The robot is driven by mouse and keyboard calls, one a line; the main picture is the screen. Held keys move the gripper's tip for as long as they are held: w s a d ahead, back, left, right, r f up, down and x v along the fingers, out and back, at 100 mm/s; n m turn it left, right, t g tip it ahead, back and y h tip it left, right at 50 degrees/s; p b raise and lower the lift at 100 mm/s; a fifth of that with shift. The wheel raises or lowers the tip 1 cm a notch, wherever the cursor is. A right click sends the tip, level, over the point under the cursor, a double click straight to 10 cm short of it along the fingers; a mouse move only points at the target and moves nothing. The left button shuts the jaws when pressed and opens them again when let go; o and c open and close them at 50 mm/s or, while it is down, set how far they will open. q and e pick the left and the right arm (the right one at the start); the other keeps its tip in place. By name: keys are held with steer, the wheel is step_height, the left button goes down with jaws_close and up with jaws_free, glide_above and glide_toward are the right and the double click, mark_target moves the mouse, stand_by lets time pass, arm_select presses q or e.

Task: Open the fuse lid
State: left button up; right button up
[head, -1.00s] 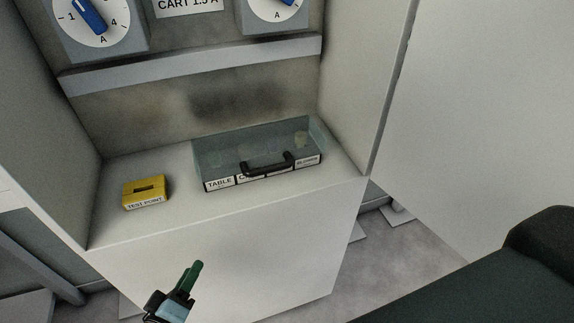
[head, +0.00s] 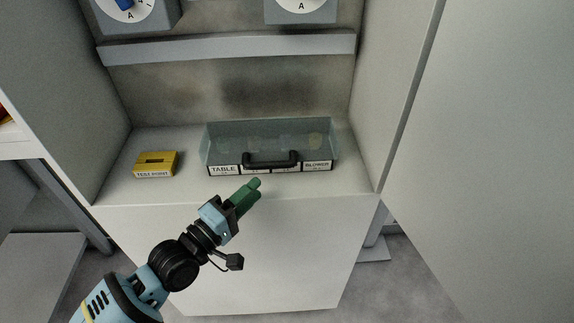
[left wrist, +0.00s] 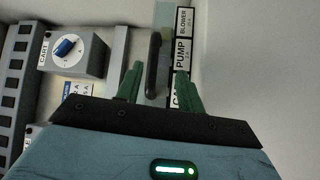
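The fuse lid (head: 225,136) is a clear, bluish box-like cover on the cabinet shelf, and it looks closed. Its black handle (head: 270,161) runs along the front, among white labels such as TABLE and BLOWER. My left gripper (head: 255,186), with green fingers, is just in front of and below the handle in the head view. In the left wrist view its two fingers (left wrist: 160,80) are apart, and the handle (left wrist: 153,62) shows between and beyond them. The fingers do not appear to touch the handle. My right gripper is out of view.
A yellow TEST POINT block (head: 157,163) sits on the shelf left of the lid. Cabinet side walls (head: 397,95) close in both sides. A grey ledge (head: 230,48) and dial boxes (head: 300,10) are above. The shelf between block and lid is bare.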

mark_target(268, 168)
arm_select(q)
steer(key=x, duration=0.5)
steer(key=r+x, duration=0.1)
steer(key=x, duration=0.2)
steer(key=shift+w+a, duration=0.35)
jaws_close()
stand_by(0.4)
